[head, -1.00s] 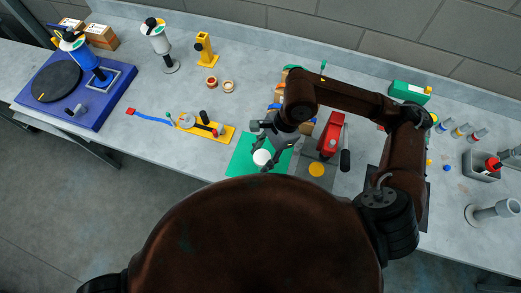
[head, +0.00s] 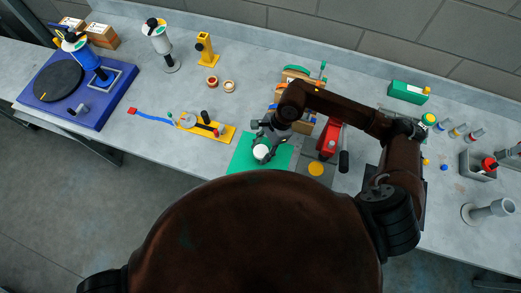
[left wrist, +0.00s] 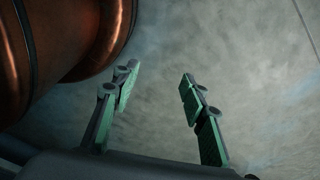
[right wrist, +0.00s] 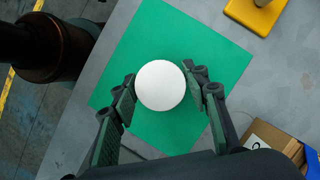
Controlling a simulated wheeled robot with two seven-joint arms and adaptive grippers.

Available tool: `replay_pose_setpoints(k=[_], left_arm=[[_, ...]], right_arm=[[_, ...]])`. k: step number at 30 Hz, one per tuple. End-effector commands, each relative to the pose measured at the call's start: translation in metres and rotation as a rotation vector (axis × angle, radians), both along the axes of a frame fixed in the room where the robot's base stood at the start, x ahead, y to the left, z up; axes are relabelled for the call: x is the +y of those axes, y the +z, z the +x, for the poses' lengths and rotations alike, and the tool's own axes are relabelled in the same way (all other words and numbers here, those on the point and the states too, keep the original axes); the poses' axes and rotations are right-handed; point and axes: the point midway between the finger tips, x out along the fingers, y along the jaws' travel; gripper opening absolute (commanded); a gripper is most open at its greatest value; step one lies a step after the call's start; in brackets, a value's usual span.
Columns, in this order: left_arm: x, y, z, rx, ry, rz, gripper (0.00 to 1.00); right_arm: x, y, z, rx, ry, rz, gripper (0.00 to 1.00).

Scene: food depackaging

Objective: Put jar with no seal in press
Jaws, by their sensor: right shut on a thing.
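A white, round-topped jar (head: 261,152) stands on the green mat (head: 244,163) at the front of the bench. In the right wrist view the jar (right wrist: 160,86) shows its plain white top, and the mat (right wrist: 170,30) lies under it. My right gripper (right wrist: 161,91) is shut on the jar, one finger on each side. In the head view my right gripper (head: 263,146) reaches down over the mat. My left gripper (left wrist: 157,85) is open and empty, above the floor. A red-handled device (head: 329,135), perhaps the press, stands right of the mat, partly behind my right arm.
A grey plate with a yellow disc (head: 316,169) lies right of the mat. A yellow tool base (head: 211,131) lies to the left. A cardboard box (right wrist: 266,137) stands close to the mat.

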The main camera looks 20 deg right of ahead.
Motion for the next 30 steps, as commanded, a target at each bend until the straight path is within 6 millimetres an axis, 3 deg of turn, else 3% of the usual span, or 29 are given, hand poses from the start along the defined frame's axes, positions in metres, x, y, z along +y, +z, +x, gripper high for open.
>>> replay_pose_setpoints(k=[6, 7, 14, 25, 30], left_arm=[[0.000, -0.006, 0.007, -0.008, -0.002, 0.000, 0.40], [0.000, -0.005, 0.009, -0.009, -0.002, 0.000, 0.40], [0.000, -0.004, 0.011, -0.013, -0.003, 0.000, 0.40], [0.000, 0.001, 0.011, -0.013, -0.002, 0.000, 0.40], [0.000, -0.005, 0.010, -0.012, -0.003, 0.000, 0.40]], right_arm=[[0.000, -0.004, 0.000, 0.000, 0.000, 0.000, 0.17], [0.000, -0.004, 0.000, 0.000, 0.000, 0.000, 0.43], [0.000, -0.003, 0.000, 0.000, 0.000, 0.000, 0.59], [0.000, 0.001, 0.000, 0.000, 0.000, 0.000, 0.60], [-0.010, 0.021, 0.003, -0.005, -0.001, -0.002, 0.60]])
